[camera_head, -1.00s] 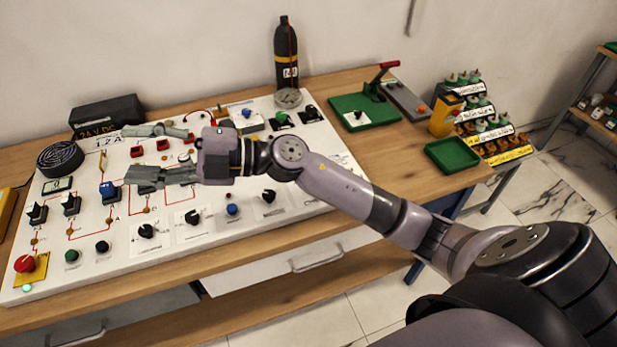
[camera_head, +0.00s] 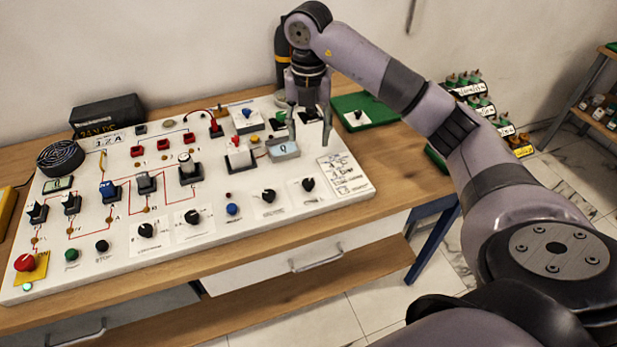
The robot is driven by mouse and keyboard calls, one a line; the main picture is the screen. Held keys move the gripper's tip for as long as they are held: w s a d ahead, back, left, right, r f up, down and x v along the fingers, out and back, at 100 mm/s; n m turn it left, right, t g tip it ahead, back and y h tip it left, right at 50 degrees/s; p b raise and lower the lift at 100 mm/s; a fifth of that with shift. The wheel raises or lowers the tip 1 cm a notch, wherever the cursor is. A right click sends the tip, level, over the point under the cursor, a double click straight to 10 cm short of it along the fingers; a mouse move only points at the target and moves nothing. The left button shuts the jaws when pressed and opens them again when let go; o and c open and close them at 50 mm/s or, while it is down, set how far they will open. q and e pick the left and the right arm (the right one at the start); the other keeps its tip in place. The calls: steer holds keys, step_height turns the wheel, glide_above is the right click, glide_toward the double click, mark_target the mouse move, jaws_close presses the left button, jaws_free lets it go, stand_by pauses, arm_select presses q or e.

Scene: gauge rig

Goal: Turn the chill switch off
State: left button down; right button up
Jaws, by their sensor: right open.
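The white switch panel (camera_head: 110,262) lies on the wooden bench, with red wiring lines and several switches. No label reading "chill" is legible, so I cannot tell which switch is the chill one. My right gripper (camera_head: 308,134) points down over the panel's back right corner, its fingers open and spread apart. A dark switch (camera_head: 309,114) shows between the fingers, and a green-topped switch (camera_head: 281,117) is just left of them. Whether the fingers touch anything is unclear. A blue rocker switch (camera_head: 109,191) and black rockers (camera_head: 72,204) are at the left. My left gripper is out of view.
A small display box (camera_head: 284,149) sits left of the fingers. Black knobs (camera_head: 192,217) line the front edge, with a red stop button (camera_head: 25,263) at front left. A black bottle (camera_head: 281,62) stands behind my gripper; a green tray (camera_head: 362,107) is to the right.

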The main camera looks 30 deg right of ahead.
mark_target(309, 182)
step_height(309, 182, down, 16)
steer(key=p, duration=0.3)
steer(key=shift+r, duration=0.2)
jaws_close()
stand_by(0.4)
